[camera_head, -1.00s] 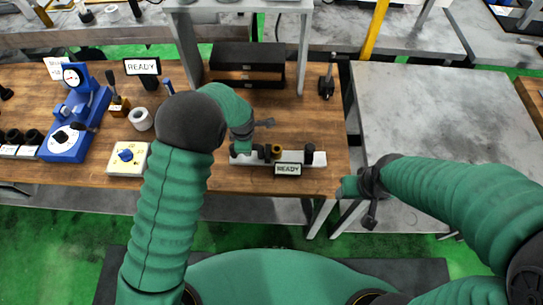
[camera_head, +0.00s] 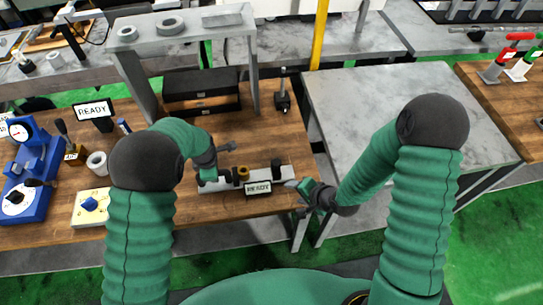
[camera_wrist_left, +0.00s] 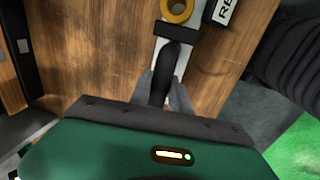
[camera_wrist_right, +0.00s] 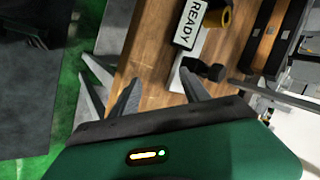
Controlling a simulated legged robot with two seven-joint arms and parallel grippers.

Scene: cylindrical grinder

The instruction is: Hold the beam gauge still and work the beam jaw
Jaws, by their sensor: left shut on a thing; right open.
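The beam gauge (camera_head: 287,173) is a pale bar lying near the front edge of the wooden bench. It carries black blocks, a gold ring (camera_head: 243,174) and a READY sign (camera_head: 258,188). My left gripper (camera_head: 207,180) is shut on the black grip (camera_wrist_left: 167,70) at the bar's left end. My right gripper (camera_head: 298,187) is open just off the bar's right end. In the right wrist view, the black block at that end (camera_wrist_right: 207,69) lies just beyond one fingertip. I cannot tell which black block is the beam jaw.
A grey shelf frame (camera_head: 180,38) with black boxes (camera_head: 202,88) stands behind the gauge. A small black stand (camera_head: 283,100) is at the back right. A blue dial device (camera_head: 35,165) and a cream box with a blue knob (camera_head: 90,207) are left. The grey table (camera_head: 400,95) is clear.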

